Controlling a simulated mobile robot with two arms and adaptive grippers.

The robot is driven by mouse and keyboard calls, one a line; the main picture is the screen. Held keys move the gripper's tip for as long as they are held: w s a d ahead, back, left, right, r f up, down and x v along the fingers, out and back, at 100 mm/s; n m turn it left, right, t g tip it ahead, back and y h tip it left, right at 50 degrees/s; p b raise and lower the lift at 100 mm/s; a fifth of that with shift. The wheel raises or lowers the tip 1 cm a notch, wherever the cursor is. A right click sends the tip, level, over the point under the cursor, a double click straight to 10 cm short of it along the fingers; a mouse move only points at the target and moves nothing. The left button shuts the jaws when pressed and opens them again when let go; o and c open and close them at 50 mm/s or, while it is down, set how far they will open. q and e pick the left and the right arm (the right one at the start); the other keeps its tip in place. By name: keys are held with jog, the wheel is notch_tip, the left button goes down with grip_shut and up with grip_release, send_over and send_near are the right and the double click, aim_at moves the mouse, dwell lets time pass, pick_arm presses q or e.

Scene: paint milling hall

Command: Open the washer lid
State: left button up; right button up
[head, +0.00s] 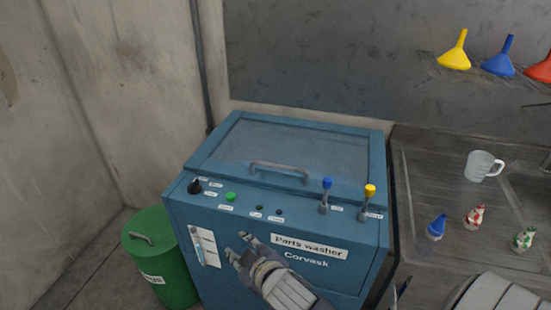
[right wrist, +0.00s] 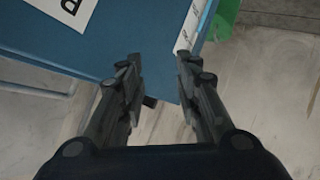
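The blue parts washer (head: 215,225) stands against the back wall. Its lid (head: 310,145) lies shut on top, a flat grey panel in a blue frame. A grey bar handle (head: 280,166) runs along the lid's front part. My right gripper (head: 239,247) is in front of the washer's front face, below the handle and left of the "Parts washer" label. In the right wrist view my right gripper (right wrist: 158,72) has its fingers apart with nothing between them, and the blue washer (right wrist: 140,38) shows beyond. My left gripper is not in view.
The washer's front strip has a black knob (head: 195,186), a green button (head: 230,197), and blue (head: 327,183) and yellow (head: 370,191) topped levers. A green lidded bin (head: 165,265) stands left. A metal bench (head: 430,180) at right holds a clear jug (head: 482,166) and small bottles.

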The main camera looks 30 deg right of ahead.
jog(key=w+a+r+n+t+y, duration=0.4)
jog(key=w+a+r+n, duration=0.15)
jog(key=r, duration=0.55)
jog(key=w+a+r+n+t+y, duration=0.45)
jog(key=a+r+n, duration=0.2)
jog(key=r, duration=0.55)
jog(key=s+a+r+n+g+y, duration=0.2)
jog(key=a+r+n+g+y, duration=0.2)
jog(key=a+n+g+y, duration=0.55)
jog(key=n+g+h, duration=1)
jog(key=n+h, duration=0.7)
jog(key=h, duration=0.2)
send_near(275, 166)
jog(key=f, duration=0.2)
jog(key=d+f+p, duration=0.1)
jog(key=f, duration=0.2)
jog(key=w+f+p, duration=0.1)
jog(key=f, duration=0.1)
jog(key=shift+d+f, duration=0.15)
jog(key=shift+f, duration=0.2)
